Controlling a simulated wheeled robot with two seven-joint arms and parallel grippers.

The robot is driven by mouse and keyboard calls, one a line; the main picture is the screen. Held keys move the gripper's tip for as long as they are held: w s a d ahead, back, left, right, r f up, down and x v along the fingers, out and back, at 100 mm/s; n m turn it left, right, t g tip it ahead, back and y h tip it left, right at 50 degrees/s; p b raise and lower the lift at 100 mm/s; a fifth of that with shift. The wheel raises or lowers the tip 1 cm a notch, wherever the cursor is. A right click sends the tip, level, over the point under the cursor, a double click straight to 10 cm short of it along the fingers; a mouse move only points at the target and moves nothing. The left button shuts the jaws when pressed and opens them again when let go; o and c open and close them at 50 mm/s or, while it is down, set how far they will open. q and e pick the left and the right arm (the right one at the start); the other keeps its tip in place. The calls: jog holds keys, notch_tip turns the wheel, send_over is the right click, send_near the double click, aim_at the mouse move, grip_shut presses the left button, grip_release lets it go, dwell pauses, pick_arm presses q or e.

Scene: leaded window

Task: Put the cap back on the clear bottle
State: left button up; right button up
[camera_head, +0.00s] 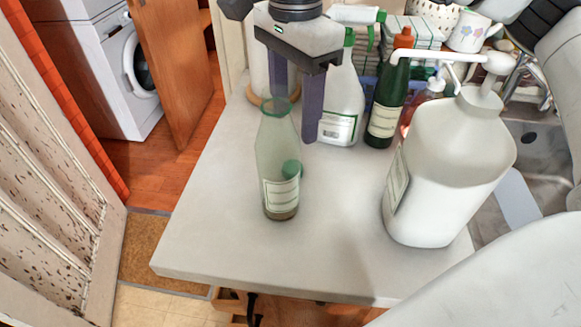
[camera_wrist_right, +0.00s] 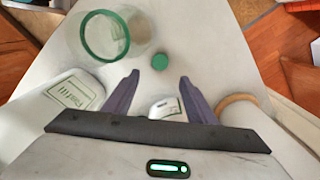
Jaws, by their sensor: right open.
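The clear bottle (camera_head: 275,150) stands upright and uncapped on the pale counter, with a label and a green rim at its mouth. In the right wrist view the bottle (camera_wrist_right: 120,45) is at the upper left, seen from above. A small green cap (camera_head: 291,169) lies on the counter close beside the bottle, partly overlapped by it in the head view. In the wrist view the cap (camera_wrist_right: 160,62) sits just beyond the fingertips, between their lines. My right gripper (camera_head: 295,122) is open and empty, pointing down behind the bottle. My left gripper is not in view.
A large white pump jug (camera_head: 440,170) stands on the right. A white spray bottle (camera_head: 342,105) and a dark green bottle (camera_head: 388,100) stand behind, near my right gripper. The sink (camera_head: 545,150) is at the far right. The counter front is clear.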

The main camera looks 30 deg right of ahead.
jog(key=shift+f, duration=2.55)
jog(key=shift+f, duration=0.1)
notch_tip(320, 180, down, 5)
jog(key=shift+d+p, duration=0.15)
jog(key=shift+p, duration=0.35)
jog(key=c, duration=1.1)
